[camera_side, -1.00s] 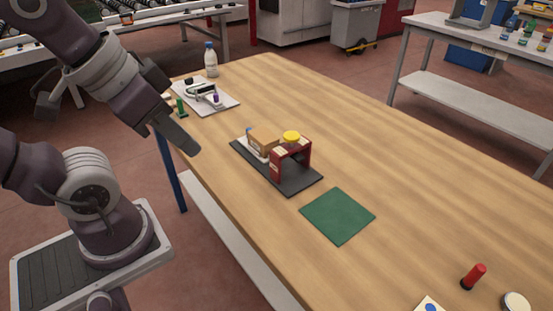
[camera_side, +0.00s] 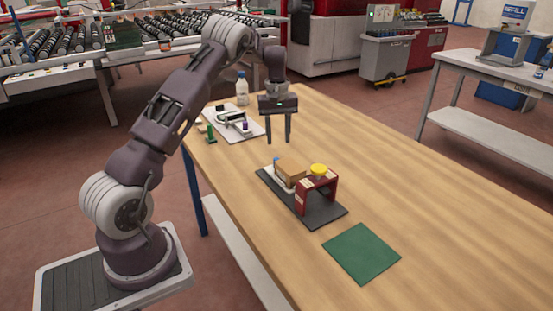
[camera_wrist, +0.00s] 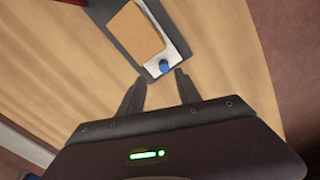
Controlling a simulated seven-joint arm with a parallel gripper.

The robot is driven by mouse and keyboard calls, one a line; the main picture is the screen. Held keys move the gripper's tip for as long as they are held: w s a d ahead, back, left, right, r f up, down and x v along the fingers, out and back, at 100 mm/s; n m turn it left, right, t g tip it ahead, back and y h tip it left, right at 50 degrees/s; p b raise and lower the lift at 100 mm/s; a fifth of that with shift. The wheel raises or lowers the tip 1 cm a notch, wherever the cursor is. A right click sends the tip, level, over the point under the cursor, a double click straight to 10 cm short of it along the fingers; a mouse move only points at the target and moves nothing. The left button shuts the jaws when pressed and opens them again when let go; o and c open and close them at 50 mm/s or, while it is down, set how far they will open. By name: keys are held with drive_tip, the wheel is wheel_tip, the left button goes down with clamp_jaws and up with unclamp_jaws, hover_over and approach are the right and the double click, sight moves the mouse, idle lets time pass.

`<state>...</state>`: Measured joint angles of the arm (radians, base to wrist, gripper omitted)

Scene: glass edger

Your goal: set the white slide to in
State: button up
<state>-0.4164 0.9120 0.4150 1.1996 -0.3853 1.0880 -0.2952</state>
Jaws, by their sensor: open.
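A white slide (camera_side: 280,177) with a blue knob (camera_wrist: 164,66) lies on a dark grey base (camera_side: 322,212). A brown block (camera_side: 291,170) sits over or beside the slide and hides part of it. A red bracket (camera_side: 332,190) with a yellow cap (camera_side: 319,169) stands at the other end of the base. My gripper (camera_side: 280,141) is open and empty, fingers pointing down, above the table behind the knob end of the base. In the wrist view, the blue knob appears just beyond and between the fingertips (camera_wrist: 160,76), apart from them.
A white board (camera_side: 228,137) with small fixtures lies at the table's far left, with a bottle (camera_side: 242,90) behind it. A green mat (camera_side: 361,254) lies in front of the base. The wooden table to the right is clear.

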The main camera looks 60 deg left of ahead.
sight(276, 158)
drive_tip(key=f, duration=0.6)
drive_tip(key=a+f, duration=0.1)
drive_tip(key=f, duration=0.2)
drive_tip(key=shift+a+f, duration=0.1)
clamp_jaws()
idle(1.0)
